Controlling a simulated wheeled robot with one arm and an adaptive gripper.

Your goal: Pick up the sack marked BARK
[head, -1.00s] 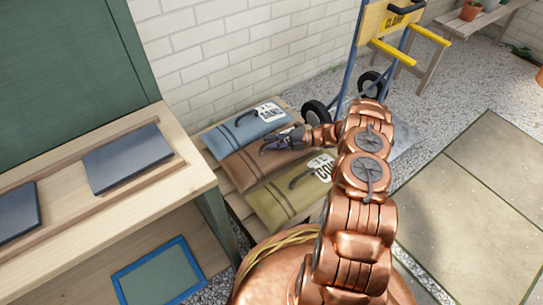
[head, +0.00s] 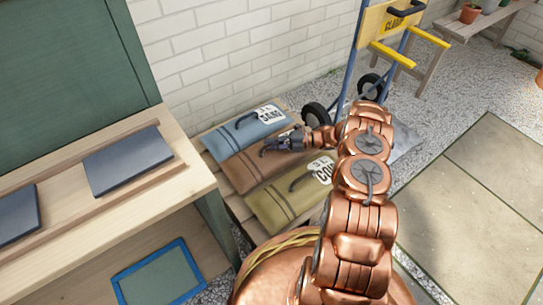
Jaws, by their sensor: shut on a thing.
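A brown sack (head: 240,170) lies in the middle of a row of three on a wooden pallet. Its label is hidden behind my gripper and arm, so I cannot read a name on it. My gripper (head: 268,147) is over the brown sack's upper right part, shut on its handle, which is mostly hidden by the fingers. The sack still appears to lie flat. A blue sack (head: 230,139) marked SAND lies behind it. An olive sack (head: 270,207) with a partly hidden label starting CO lies in front. Both have dark handles.
A wooden bench (head: 190,195) with dark slabs stands at left, with a blue-framed panel (head: 178,252) below. A blue and yellow hand truck (head: 385,45) stands behind my arm by the white brick wall (head: 215,45). A grey sack (head: 405,138) shows partly beyond my arm. Paving at right is clear.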

